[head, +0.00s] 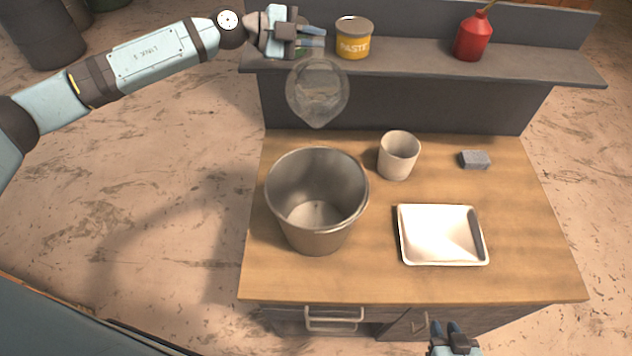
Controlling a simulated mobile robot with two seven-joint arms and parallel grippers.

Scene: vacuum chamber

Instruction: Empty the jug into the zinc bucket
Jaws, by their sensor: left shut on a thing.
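The jug (317,95) is clear and glassy. It hangs in the air above and behind the bucket, tipped with its pointed lip toward the bucket. My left gripper (312,36) is shut on the jug at its upper side, and the handle is hard to make out. The zinc bucket (316,240) is a grey metal pail standing upright on the bench. Its inside looks bare down to the floor. No stream shows between jug and bucket, and I cannot tell what the jug holds. My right gripper (450,328) is at the bottom edge, away from both; its jaw gap is unclear.
A beige cup (398,157) stands right of the bucket. A white tray (401,238) and a grey sponge-like block (474,160) lie on the wooden bench (350,280). The raised shelf (410,70) behind holds a yellow paste tin (353,42) and a red oil can (472,38).

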